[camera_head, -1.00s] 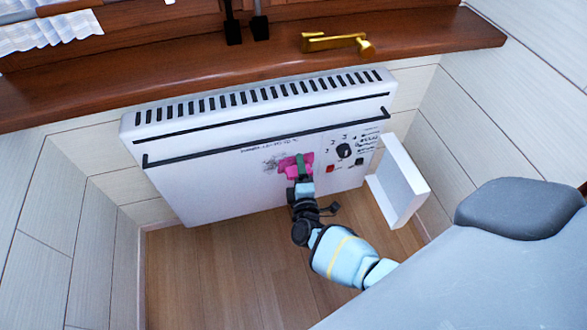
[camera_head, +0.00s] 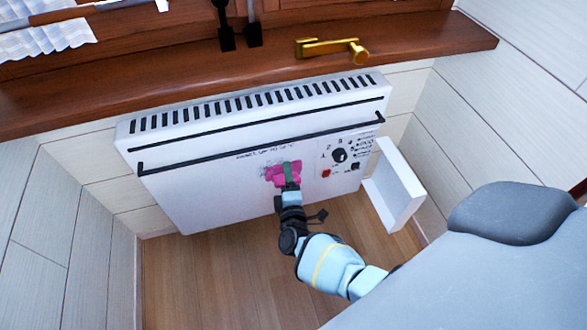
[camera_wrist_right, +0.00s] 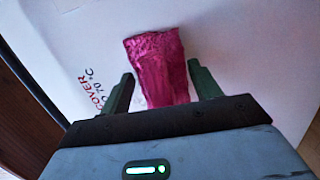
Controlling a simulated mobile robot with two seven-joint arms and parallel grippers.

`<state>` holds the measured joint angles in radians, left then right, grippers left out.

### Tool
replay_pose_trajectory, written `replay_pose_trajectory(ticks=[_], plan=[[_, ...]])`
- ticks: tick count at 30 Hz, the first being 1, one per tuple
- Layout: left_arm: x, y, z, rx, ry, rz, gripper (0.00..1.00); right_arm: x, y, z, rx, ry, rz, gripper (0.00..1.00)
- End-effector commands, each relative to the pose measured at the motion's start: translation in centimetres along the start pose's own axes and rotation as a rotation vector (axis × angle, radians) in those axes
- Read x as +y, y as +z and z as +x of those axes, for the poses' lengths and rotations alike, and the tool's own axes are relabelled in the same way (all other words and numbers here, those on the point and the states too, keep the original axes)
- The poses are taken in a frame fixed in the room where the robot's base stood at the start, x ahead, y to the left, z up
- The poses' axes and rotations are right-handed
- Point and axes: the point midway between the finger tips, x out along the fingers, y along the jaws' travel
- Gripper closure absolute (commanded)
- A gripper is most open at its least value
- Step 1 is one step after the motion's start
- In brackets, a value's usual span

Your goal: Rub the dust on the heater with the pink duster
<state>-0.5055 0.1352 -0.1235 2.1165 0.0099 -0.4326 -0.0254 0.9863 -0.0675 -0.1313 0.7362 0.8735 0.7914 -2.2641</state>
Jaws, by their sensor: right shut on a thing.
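The white heater (camera_head: 200,190) hangs on the wall below the wooden sill. The pink duster (camera_head: 283,178) is against the heater's front panel, left of the dial, and also shows in the right wrist view (camera_wrist_right: 160,60). A small dark dust smudge (camera_head: 265,171) shows at the duster's left edge; the duster hides any dust behind it. My right gripper (camera_head: 289,178) is shut on the duster. In the right wrist view its green fingers (camera_wrist_right: 162,88) stand on both sides of the duster. My left gripper is not in view.
A black rail (camera_head: 260,145) runs across the heater above the duster. A dial (camera_head: 339,155) and a red switch (camera_head: 326,173) are to the right. An open white flap (camera_head: 398,185) stands at the heater's right end. A brass handle (camera_head: 330,46) lies above the sill.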

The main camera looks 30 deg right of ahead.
Motion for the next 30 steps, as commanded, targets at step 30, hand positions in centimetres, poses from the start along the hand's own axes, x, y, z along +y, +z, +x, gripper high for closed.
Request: replay_pose_trajectory(ticks=[30], plan=[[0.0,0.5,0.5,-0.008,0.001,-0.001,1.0,0.3,-4.2,-0.5,0.005,0.006,0.004,0.55]])
